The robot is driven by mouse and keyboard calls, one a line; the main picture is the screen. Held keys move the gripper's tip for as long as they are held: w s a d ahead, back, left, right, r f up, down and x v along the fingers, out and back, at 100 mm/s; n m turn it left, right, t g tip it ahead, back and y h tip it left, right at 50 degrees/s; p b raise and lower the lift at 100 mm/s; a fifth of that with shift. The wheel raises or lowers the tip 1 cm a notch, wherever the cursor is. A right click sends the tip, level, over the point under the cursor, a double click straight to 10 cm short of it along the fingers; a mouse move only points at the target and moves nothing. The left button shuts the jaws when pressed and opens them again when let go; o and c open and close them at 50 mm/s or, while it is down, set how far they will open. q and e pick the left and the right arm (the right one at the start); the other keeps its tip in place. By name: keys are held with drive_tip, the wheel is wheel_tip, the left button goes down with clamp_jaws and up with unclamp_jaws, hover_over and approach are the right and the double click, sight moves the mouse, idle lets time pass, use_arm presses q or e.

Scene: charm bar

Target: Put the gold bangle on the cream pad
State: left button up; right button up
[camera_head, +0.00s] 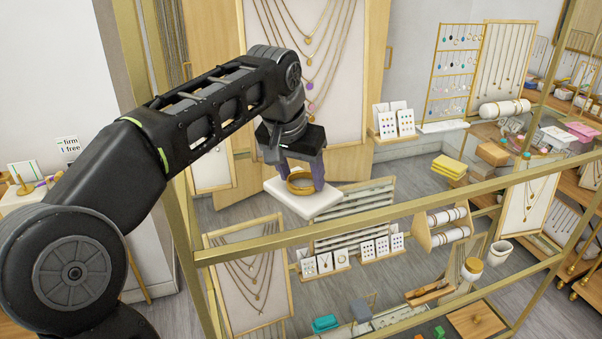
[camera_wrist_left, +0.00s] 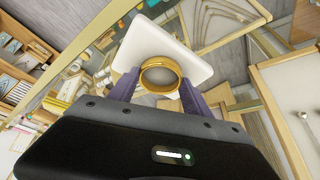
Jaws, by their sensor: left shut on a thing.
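The gold bangle (camera_head: 300,182) is between the fingers of my left gripper (camera_head: 303,178), which is shut on it. The cream pad (camera_head: 322,204) is right below the bangle in the head view. In the left wrist view the bangle (camera_wrist_left: 160,75) shows between the two purple-grey fingertips, with the cream pad (camera_wrist_left: 150,38) behind it. I cannot tell whether the bangle touches the pad. The gripper's body hides part of the near side in the wrist view. My right gripper is not in view.
A gold frame rail (camera_head: 400,207) runs across in front of the pad. A necklace board (camera_head: 250,270) and a slotted white rack (camera_head: 352,212) stand close by.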

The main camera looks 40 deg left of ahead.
use_arm(q)
drive_tip(key=o, duration=1.3)
drive_tip(key=shift+o, duration=0.2)
drive_tip(key=shift+r, duration=0.2)
drive_tip(key=shift+s+r, duration=0.1)
drive_tip(key=shift+r, duration=0.15)
drive_tip(key=p+v, duration=0.1)
drive_tip(key=v, duration=0.3)
drive_tip(key=shift+r, duration=0.35)
drive_tip(key=p+v, duration=0.5)
drive_tip(key=v, duration=0.1)
drive_tip(key=shift+s+r+p, duration=0.2)
drive_tip(key=shift+r+p, duration=0.1)
drive_tip(key=shift+p, duration=0.05)
